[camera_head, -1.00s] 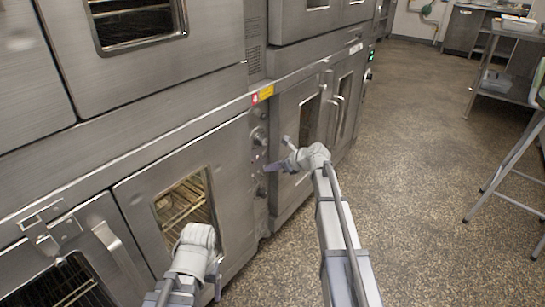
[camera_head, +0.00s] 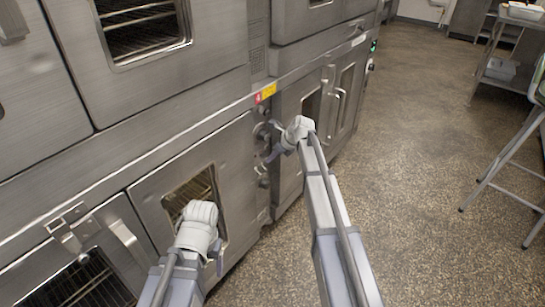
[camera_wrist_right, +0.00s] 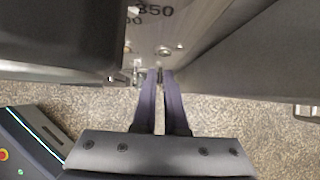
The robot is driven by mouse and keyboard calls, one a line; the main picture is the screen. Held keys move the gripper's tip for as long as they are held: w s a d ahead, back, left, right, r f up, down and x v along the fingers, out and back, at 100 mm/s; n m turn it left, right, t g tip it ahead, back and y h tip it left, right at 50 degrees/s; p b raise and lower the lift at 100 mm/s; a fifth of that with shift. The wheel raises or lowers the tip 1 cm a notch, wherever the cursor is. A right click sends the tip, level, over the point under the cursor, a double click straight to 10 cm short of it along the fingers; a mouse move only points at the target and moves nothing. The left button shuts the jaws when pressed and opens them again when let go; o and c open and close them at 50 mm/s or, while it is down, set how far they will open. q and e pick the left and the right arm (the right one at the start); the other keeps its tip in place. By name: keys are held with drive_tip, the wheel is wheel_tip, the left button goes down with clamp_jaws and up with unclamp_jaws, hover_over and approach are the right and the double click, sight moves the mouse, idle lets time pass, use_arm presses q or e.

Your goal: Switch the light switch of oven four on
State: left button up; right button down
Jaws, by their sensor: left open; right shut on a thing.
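A narrow steel control strip (camera_head: 263,196) with round knobs stands between two lower oven doors. My right gripper (camera_head: 268,145) is at this strip and covers part of it. In the right wrist view, the strip's panel (camera_wrist_right: 185,28) carries dark printed numbers, among them "350". The right gripper's fingers (camera_wrist_right: 160,76) are close together at the panel, shut on a small switch that they mostly hide. Its on or off position cannot be told. My left gripper (camera_head: 218,256) is open and empty in front of the lower left oven door (camera_head: 228,160). No oven number is readable.
A red and yellow label (camera_head: 265,93) is above the strip. Oven door handles (camera_head: 338,105) stick out to its right. A metal table (camera_head: 505,80) and a stool-like frame (camera_head: 505,160) stand at the right. The speckled floor (camera_head: 430,150) between is clear.

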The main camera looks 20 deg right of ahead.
drive_tip(key=c, duration=1)
unclamp_jaws()
drive_tip(key=shift+o, duration=0.2)
drive_tip(key=p+v, duration=0.6)
drive_tip(key=v, duration=0.1)
drive_tip(key=shift+s+r+p, duration=0.2)
drive_tip(key=shift+r+p, duration=0.1)
drive_tip(key=shift+d, duration=0.1)
